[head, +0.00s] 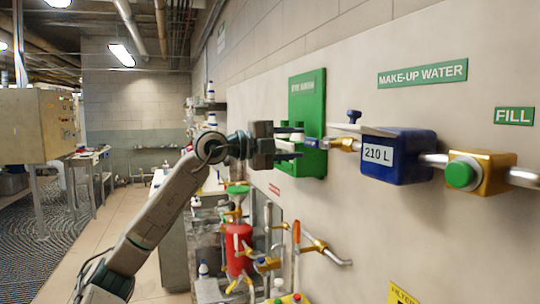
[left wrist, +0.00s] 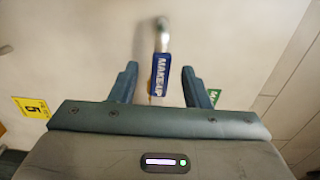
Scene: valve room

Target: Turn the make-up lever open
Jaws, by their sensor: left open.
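The make-up lever is a blue handle marked MAKE-UP (left wrist: 160,75) in the left wrist view. In the head view its blue end (head: 313,143) shows at the brass valve (head: 345,144) on the make-up water pipe. My left gripper (head: 298,143) is open, just left of the blue end. In the left wrist view the handle stands between the two fingers of my left gripper (left wrist: 159,82), with a gap on each side. The fingers do not visibly touch it. My right gripper is not in view.
A blue 210 L meter (head: 398,156) and a brass block with a green button (head: 482,174) sit further right on the pipe. A green eye-wash panel (head: 307,100) is behind my gripper. A red cylinder (head: 239,250) and brass taps (head: 318,245) are below. Open floor lies left.

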